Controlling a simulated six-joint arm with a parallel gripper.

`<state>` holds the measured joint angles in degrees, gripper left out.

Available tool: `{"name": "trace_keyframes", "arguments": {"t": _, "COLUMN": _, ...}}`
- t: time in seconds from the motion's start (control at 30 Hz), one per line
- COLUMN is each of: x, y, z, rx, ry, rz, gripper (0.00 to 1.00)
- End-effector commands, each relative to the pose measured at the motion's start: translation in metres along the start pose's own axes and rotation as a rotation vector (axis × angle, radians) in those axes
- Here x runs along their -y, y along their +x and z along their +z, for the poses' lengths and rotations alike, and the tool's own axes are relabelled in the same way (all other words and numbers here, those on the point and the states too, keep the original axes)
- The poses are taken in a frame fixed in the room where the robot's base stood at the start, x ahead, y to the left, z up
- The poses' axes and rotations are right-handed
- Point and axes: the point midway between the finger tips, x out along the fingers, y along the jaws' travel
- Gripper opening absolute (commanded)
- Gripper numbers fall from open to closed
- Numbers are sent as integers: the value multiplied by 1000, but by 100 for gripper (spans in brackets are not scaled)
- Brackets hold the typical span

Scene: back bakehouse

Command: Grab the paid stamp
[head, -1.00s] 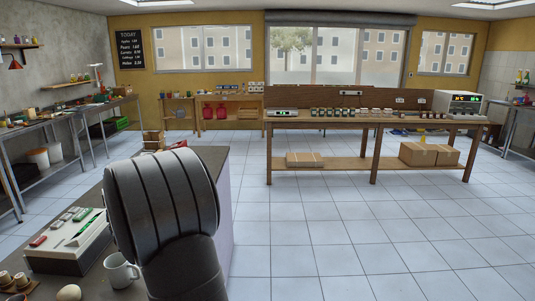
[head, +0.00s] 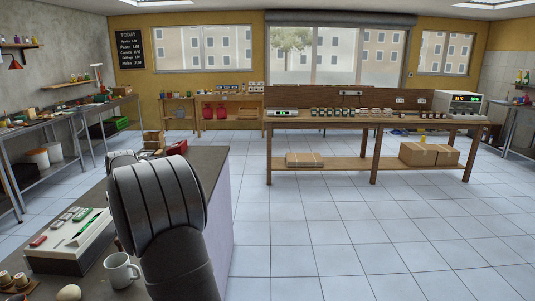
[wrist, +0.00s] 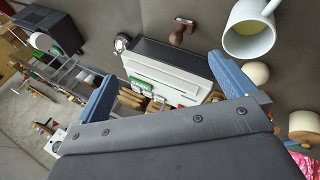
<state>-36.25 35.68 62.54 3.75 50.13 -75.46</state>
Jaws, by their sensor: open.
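In the wrist view, a small stamp-like thing (wrist: 181,31) with a brown handle stands on the grey counter, beyond the fingertips and left of the white mug (wrist: 250,27). I cannot read any marking on it, so I cannot tell if it is the paid stamp. Several wooden pieces (wrist: 131,98) show between the fingers. In the head view my gripper is hidden behind my arm.
In the head view the white box (head: 66,262) stands on the counter (head: 205,157) beside the mug (head: 121,271). An egg-like thing (head: 69,293) and small brown pieces (head: 20,280) lie nearer. A red container (head: 177,148) is at the counter's far end. The tiled floor at right is clear.

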Motion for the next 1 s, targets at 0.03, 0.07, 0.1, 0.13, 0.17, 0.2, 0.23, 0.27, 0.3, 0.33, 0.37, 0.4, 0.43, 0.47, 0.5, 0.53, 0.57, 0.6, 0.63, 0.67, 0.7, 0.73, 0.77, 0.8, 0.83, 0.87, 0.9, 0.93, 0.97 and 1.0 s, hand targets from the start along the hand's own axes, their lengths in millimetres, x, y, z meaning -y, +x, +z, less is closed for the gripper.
{"name": "trace_keyframes", "arguments": {"t": 0.03, "x": 0, "y": 0, "z": 0, "rx": 0, "ry": 0, "rz": 0, "gripper": 100}}
{"name": "trace_keyframes", "arguments": {"t": 0.07, "x": 0, "y": 0, "z": 0, "rx": 0, "ry": 0, "rz": 0, "gripper": 100}}
{"name": "trace_keyframes", "arguments": {"t": 0.1, "x": 0, "y": 0, "z": 0, "rx": 0, "ry": 0, "rz": 0, "gripper": 100}}
{"name": "trace_keyframes", "arguments": {"t": 0.13, "x": 0, "y": 0, "z": 0, "rx": 0, "ry": 0, "rz": 0, "gripper": 100}}
{"name": "trace_keyframes", "arguments": {"t": 0.17, "x": 0, "y": 0, "z": 0, "rx": 0, "ry": 0, "rz": 0, "gripper": 100}}
{"name": "trace_keyframes", "arguments": {"t": 0.2, "x": 0, "y": 0, "z": 0, "rx": 0, "ry": 0, "rz": 0, "gripper": 100}}
{"name": "trace_keyframes", "arguments": {"t": 0.23, "x": 0, "y": 0, "z": 0, "rx": 0, "ry": 0, "rz": 0, "gripper": 100}}
{"name": "trace_keyframes", "arguments": {"t": 0.27, "x": 0, "y": 0, "z": 0, "rx": 0, "ry": 0, "rz": 0, "gripper": 100}}
{"name": "trace_keyframes", "arguments": {"t": 0.3, "x": 0, "y": 0, "z": 0, "rx": 0, "ry": 0, "rz": 0, "gripper": 92}}
{"name": "trace_keyframes", "arguments": {"t": 0.33, "x": 0, "y": 0, "z": 0, "rx": 0, "ry": 0, "rz": 0, "gripper": 86}}
{"name": "trace_keyframes", "arguments": {"t": 0.37, "x": 0, "y": 0, "z": 0, "rx": 0, "ry": 0, "rz": 0, "gripper": 80}}
{"name": "trace_keyframes", "arguments": {"t": 0.4, "x": 0, "y": 0, "z": 0, "rx": 0, "ry": 0, "rz": 0, "gripper": 72}}
{"name": "trace_keyframes", "arguments": {"t": 0.43, "x": 0, "y": 0, "z": 0, "rx": 0, "ry": 0, "rz": 0, "gripper": 67}}
{"name": "trace_keyframes", "arguments": {"t": 0.47, "x": 0, "y": 0, "z": 0, "rx": 0, "ry": 0, "rz": 0, "gripper": 61}}
{"name": "trace_keyframes", "arguments": {"t": 0.5, "x": 0, "y": 0, "z": 0, "rx": 0, "ry": 0, "rz": 0, "gripper": 53}}
{"name": "trace_keyframes", "arguments": {"t": 0.53, "x": 0, "y": 0, "z": 0, "rx": 0, "ry": 0, "rz": 0, "gripper": 51}}
{"name": "trace_keyframes", "arguments": {"t": 0.57, "x": 0, "y": 0, "z": 0, "rx": 0, "ry": 0, "rz": 0, "gripper": 51}}
{"name": "trace_keyframes", "arguments": {"t": 0.6, "x": 0, "y": 0, "z": 0, "rx": 0, "ry": 1, "rz": 0, "gripper": 51}}
{"name": "trace_keyframes", "arguments": {"t": 0.63, "x": 0, "y": 0, "z": 0, "rx": 0, "ry": 1, "rz": 0, "gripper": 51}}
{"name": "trace_keyframes", "arguments": {"t": 0.67, "x": 0, "y": 0, "z": 0, "rx": 0, "ry": 1, "rz": 0, "gripper": 51}}
{"name": "trace_keyframes", "arguments": {"t": 0.7, "x": 0, "y": 0, "z": 0, "rx": 0, "ry": 1, "rz": 0, "gripper": 51}}
{"name": "trace_keyframes", "arguments": {"t": 0.73, "x": 0, "y": 0, "z": 0, "rx": 0, "ry": 1, "rz": 0, "gripper": 51}}
{"name": "trace_keyframes", "arguments": {"t": 0.77, "x": 0, "y": 0, "z": 0, "rx": 0, "ry": 1, "rz": 0, "gripper": 51}}
{"name": "trace_keyframes", "arguments": {"t": 0.8, "x": 0, "y": 0, "z": 0, "rx": 0, "ry": 5, "rz": 0, "gripper": 51}}
{"name": "trace_keyframes", "arguments": {"t": 0.83, "x": 1, "y": 0, "z": -1, "rx": 2, "ry": 11, "rz": 0, "gripper": 51}}
{"name": "trace_keyframes", "arguments": {"t": 0.87, "x": 1, "y": 0, "z": -2, "rx": 3, "ry": 21, "rz": 0, "gripper": 51}}
{"name": "trace_keyframes", "arguments": {"t": 0.9, "x": 3, "y": 1, "z": -4, "rx": 7, "ry": 42, "rz": -1, "gripper": 51}}
{"name": "trace_keyframes", "arguments": {"t": 0.93, "x": 4, "y": 1, "z": -5, "rx": 11, "ry": 65, "rz": -1, "gripper": 51}}
{"name": "trace_keyframes", "arguments": {"t": 0.97, "x": 5, "y": 1, "z": -7, "rx": 16, "ry": 92, "rz": -1, "gripper": 51}}
{"name": "trace_keyframes", "arguments": {"t": 1.0, "x": 7, "y": 2, "z": -9, "rx": 25, "ry": 137, "rz": -1, "gripper": 51}}
